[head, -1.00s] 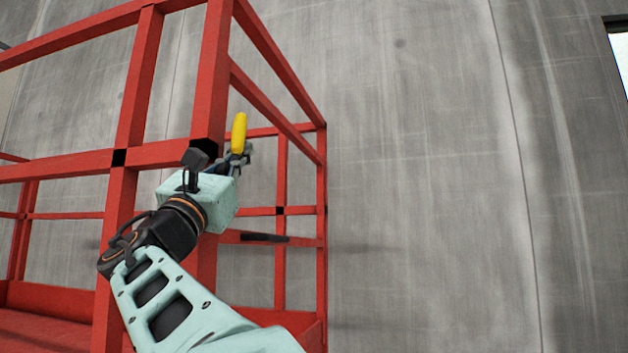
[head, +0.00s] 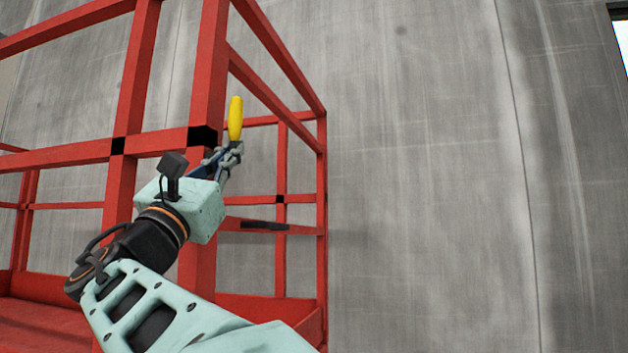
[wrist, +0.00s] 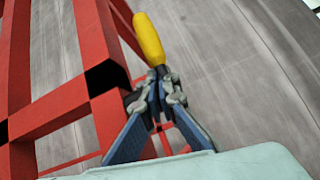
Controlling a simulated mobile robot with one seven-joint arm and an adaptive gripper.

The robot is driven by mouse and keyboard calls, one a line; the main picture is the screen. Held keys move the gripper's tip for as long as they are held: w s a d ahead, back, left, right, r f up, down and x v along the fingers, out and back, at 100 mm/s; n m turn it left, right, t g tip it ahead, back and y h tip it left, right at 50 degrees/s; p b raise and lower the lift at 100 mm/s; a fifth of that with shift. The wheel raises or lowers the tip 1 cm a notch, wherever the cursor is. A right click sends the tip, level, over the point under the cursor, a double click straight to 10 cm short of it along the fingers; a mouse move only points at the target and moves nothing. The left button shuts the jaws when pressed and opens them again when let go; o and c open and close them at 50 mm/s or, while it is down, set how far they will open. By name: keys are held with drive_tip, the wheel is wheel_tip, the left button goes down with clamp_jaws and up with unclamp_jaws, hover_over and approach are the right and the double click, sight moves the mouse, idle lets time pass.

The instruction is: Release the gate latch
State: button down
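A yellow handle (head: 235,118) stands nearly upright beside a red corner post of the gate frame (head: 208,70). It also shows in the wrist view (wrist: 149,38), where its lower end narrows between my fingertips. My gripper (head: 230,152) has its blue-and-grey fingers drawn close together at the lower end of this handle, and it appears shut on it. My gripper (wrist: 157,97) hides the thin part below the yellow. I cannot tell whether the handle is fixed to the frame or is the latch itself. A dark bar (head: 264,226) lies along a lower red rail.
Red posts and rails form a cage on the left, close to my wrist and fingers. A red floor panel (head: 40,318) lies at the bottom left. A grey concrete wall (head: 430,150) stands behind. The space right of the cage is clear.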

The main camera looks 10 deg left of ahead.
drive_tip(key=v, duration=0.7)
drive_tip(key=shift+s+a+f, duration=0.15)
drive_tip(key=shift+s+f, duration=0.05)
